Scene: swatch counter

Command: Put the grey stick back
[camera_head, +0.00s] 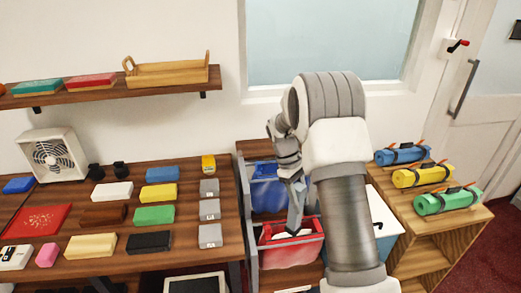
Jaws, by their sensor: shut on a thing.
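My gripper (292,178) points down at the centre, above the red bin. It is shut on a narrow grey piece, which appears to be the grey stick (297,205). The stick hangs down steeply, its lower end over the red bin (290,256). I cannot tell whether that end touches the bin or the white thing inside it. My arm hides part of the bins and the right side of their rack. A blue bin (266,193) stands behind the red one.
A wooden table (190,262) on the left holds several coloured blocks, grey blocks (210,236) and a white fan (52,154). A low shelf unit (440,247) at right carries blue, yellow and green rolls (447,201). A wall shelf (100,93) holds a wooden tray (165,74).

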